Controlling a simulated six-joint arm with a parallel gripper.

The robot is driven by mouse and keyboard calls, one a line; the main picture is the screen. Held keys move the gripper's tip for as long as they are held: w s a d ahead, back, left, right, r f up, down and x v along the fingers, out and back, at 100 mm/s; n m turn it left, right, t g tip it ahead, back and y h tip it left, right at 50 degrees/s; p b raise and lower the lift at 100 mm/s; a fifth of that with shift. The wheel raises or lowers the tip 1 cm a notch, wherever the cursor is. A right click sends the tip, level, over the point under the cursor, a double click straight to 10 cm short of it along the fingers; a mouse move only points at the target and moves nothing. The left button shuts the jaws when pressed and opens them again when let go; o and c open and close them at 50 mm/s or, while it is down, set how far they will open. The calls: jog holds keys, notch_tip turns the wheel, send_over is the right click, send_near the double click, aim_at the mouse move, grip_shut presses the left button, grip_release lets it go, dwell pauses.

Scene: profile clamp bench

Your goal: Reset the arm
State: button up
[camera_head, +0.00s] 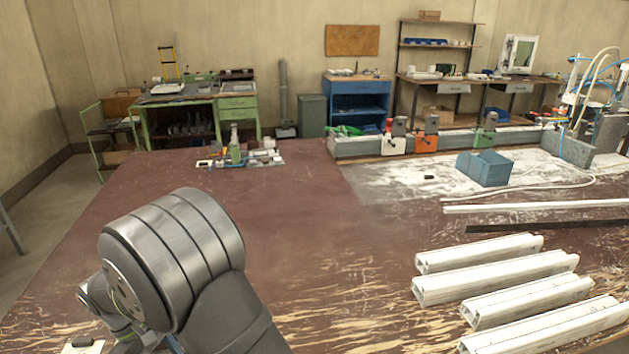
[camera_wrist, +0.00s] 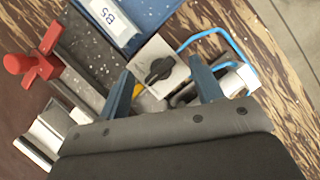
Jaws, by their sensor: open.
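My gripper (camera_wrist: 162,68) shows in the wrist view with its two blue-grey fingers apart. Nothing is gripped between the fingertips. Below the fingers, from above, lies a pale square plate with a black knob (camera_wrist: 159,70). In the head view my grey arm fills the lower left, over the brown bench top (camera_head: 290,250).
In the wrist view, a red-handled clamp (camera_wrist: 35,62), a blue bin labelled B5 (camera_wrist: 150,14) and a blue loop (camera_wrist: 232,42) lie close by. In the head view, white profiles (camera_head: 495,283) lie at right and a blue box (camera_head: 484,168) stands behind. The bench's middle is clear.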

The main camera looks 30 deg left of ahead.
jog(key=m, duration=0.2)
jog(key=m+g, duration=0.2)
jog(key=m, duration=0.1)
jog(key=shift+w+m, duration=0.25)
jog(key=shift+m, duration=0.05)
jog(key=shift+a+r+m, duration=0.1)
jog(key=shift+r+m, duration=0.15)
jog(key=shift+m, duration=0.05)
jog(key=shift+v, duration=1.1)
jog(key=shift+f, duration=0.1)
jog(key=x, duration=0.2)
jog(key=shift+s+f, duration=0.1)
jog(key=shift+f, duration=0.15)
jog(key=n+t, duration=0.1)
jog(key=n, duration=0.2)
jog(key=n+t, duration=0.1)
jog(key=n, duration=0.2)
jog(key=shift+s, duration=0.2)
jog(key=n+t, duration=0.1)
jog(key=n, duration=0.1)
jog(key=n+t+y, duration=0.1)
jog(key=n, duration=0.2)
jog(key=shift+s+d+n, duration=0.15)
jog(key=shift+d+n, duration=0.1)
jog(key=shift+n, duration=0.05)
jog(key=shift+s+a+r+n, duration=0.1)
jog(key=shift+s+r+n, duration=0.05)
jog(key=shift+r+n, duration=0.25)
